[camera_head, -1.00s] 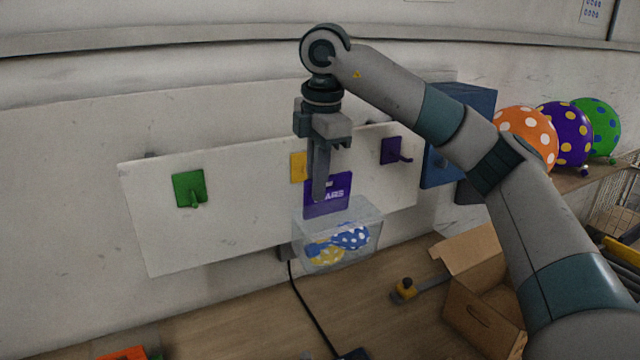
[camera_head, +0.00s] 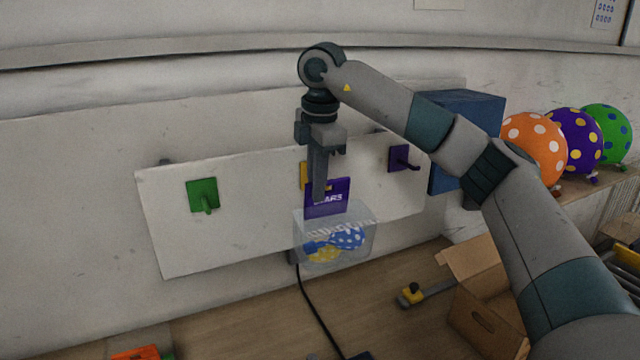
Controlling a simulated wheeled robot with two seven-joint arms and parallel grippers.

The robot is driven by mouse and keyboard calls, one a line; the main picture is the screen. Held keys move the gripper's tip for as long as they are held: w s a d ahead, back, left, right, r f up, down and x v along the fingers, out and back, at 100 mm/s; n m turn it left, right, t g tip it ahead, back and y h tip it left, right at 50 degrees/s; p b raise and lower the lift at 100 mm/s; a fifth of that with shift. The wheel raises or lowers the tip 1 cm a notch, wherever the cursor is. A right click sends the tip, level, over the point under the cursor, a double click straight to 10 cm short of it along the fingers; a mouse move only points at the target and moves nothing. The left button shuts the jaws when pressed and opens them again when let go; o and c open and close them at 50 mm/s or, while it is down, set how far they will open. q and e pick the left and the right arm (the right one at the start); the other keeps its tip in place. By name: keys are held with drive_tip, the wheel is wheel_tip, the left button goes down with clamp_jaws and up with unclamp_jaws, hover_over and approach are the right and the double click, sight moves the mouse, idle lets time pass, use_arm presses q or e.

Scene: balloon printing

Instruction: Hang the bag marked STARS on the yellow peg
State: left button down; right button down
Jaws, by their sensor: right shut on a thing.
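The bag marked STARS has a purple header card (camera_head: 327,197) and a clear pouch (camera_head: 338,238) with blue and yellow spotted balloons inside. My right gripper (camera_head: 320,190) is shut on the bag by its card and holds it upright in front of the white board. The lettering is partly covered by a finger. The yellow peg (camera_head: 304,174) is on the board just behind the gripper, and mostly hidden by it. I cannot tell whether the bag touches the peg. My left gripper does not show.
The white board (camera_head: 240,238) also carries a green peg (camera_head: 203,195) at left and a purple peg (camera_head: 400,159) at right. A blue box (camera_head: 466,110), spotted balloons (camera_head: 568,140) and an open cardboard box (camera_head: 487,300) stand to the right. A black cable (camera_head: 312,308) crosses the table.

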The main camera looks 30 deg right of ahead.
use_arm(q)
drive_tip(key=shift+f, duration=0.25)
use_arm(e)
drive_tip(key=shift+w+r, duration=0.3)
drive_tip(key=shift+w, duration=0.2)
drive_tip(key=c, duration=1.8)
unclamp_jaws()
drive_tip(key=shift+w+f, duration=0.1)
drive_tip(key=shift+w, duration=0.1)
drive_tip(key=shift+o, duration=0.6)
drive_tip(key=shift+w+a+f, duration=0.1)
drive_tip(key=shift+w+f, duration=0.15)
drive_tip(key=shift+w, duration=0.1)
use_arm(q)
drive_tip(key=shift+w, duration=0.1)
use_arm(e)
drive_tip(key=shift+f, duration=0.2)
drive_tip(key=shift+s, duration=0.1)
